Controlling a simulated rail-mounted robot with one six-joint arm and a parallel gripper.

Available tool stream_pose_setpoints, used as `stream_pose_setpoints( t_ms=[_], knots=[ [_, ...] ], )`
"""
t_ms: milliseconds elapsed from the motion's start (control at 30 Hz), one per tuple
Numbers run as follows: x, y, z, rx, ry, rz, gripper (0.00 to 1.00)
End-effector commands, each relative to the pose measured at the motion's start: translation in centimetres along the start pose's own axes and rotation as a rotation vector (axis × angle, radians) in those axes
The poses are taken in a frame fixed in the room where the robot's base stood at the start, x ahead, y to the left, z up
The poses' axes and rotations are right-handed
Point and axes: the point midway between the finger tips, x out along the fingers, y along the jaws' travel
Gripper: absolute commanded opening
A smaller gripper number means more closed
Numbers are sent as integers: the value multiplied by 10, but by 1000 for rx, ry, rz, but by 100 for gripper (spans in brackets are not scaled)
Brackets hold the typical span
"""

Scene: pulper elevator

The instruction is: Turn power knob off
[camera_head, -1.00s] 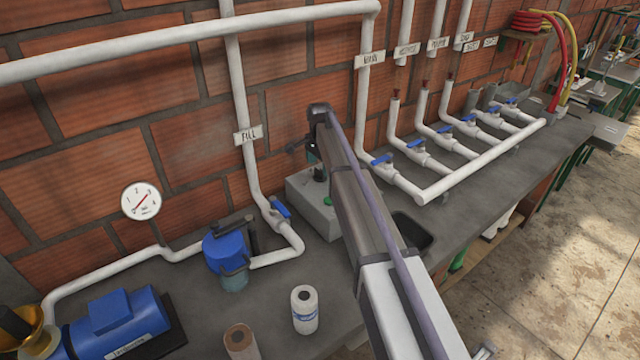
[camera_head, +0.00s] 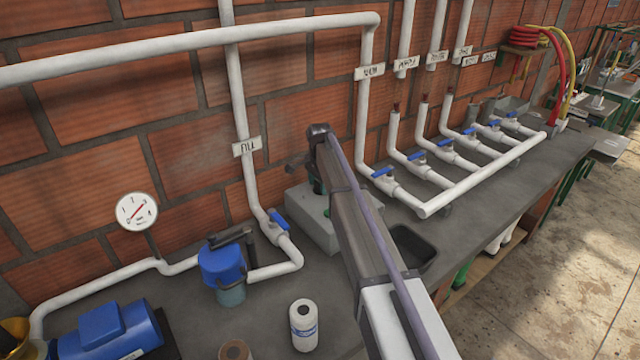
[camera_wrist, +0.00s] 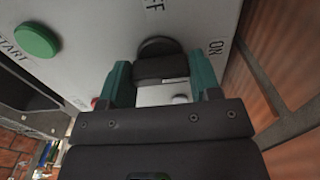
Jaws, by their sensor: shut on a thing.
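The power knob (camera_wrist: 157,48) is black and sits on a pale control box (camera_wrist: 95,35), seen close in the wrist view. An OFF label stands above it and an ON label to its right. My gripper (camera_wrist: 160,78) has its two teal fingers on either side of the knob and is shut on it. The knob's handle is partly hidden by the gripper, so its exact pointing is hard to tell. In the head view the grey box (camera_head: 308,212) stands on the counter, and my arm hides its front and the knob.
A green START button (camera_wrist: 37,40) and a red button (camera_wrist: 95,103) are near the knob. Pipes with blue valves (camera_head: 383,173) run along the brick wall.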

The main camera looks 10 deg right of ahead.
Motion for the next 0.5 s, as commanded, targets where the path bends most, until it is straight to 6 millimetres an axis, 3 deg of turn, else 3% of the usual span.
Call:
stream_pose_setpoints(
  t_ms=[500],
  knots=[
    [0,0,0,-163,0,0,34]
  ],
)
